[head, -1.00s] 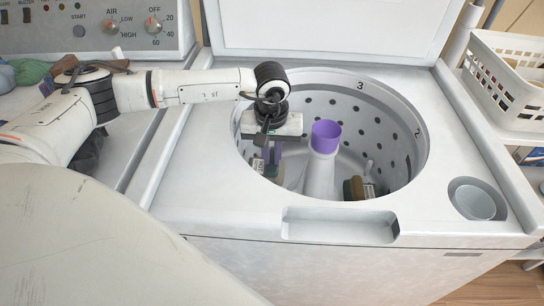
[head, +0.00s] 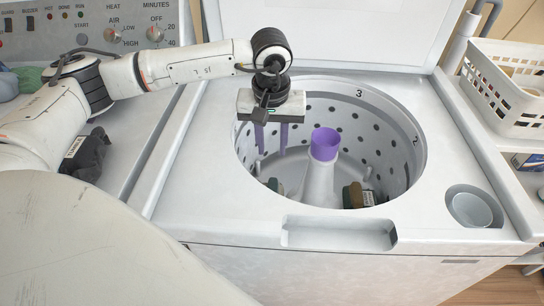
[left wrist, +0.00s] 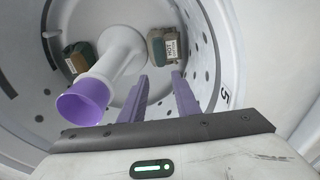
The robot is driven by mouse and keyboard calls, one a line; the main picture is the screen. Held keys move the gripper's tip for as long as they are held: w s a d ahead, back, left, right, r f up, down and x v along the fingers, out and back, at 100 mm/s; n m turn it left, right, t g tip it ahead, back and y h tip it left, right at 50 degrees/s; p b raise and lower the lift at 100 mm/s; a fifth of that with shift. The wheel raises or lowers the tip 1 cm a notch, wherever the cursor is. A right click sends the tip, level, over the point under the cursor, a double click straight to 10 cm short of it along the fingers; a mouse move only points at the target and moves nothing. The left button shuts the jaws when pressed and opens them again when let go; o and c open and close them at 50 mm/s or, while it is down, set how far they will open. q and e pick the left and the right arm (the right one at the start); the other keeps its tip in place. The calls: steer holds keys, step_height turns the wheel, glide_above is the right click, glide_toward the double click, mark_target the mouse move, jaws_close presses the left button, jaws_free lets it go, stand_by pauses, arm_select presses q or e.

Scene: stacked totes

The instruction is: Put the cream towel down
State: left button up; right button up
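My left gripper (head: 271,150) is above the left part of the washer tub (head: 405,150). Its two purple fingers are apart with nothing between them. Below it, low in the tub, is a small tan-cream bundle, likely the cream towel; in the left wrist view the bundle (left wrist: 163,47) has a white label and lies just beyond the open fingertips. In the head view only a bit of it (head: 273,186) shows past the tub rim. A second brown and green bundle (head: 353,195) lies on the other side of the central post. My right gripper is not in view.
A white agitator post with a purple cap (head: 325,144) stands mid-tub. The lid (head: 330,25) is up. A dark labelled bundle (head: 86,154) lies on the left machine. A white basket (head: 510,90) stands at right, a round cup recess (head: 472,208) at the tub's right.

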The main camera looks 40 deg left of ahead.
arm_select(q)
steer(key=r, duration=0.5)
steer(key=shift+s+d, duration=0.15)
steer(key=shift+s, duration=0.1)
steer(key=shift+f, duration=0.1)
stand_by(0.3)
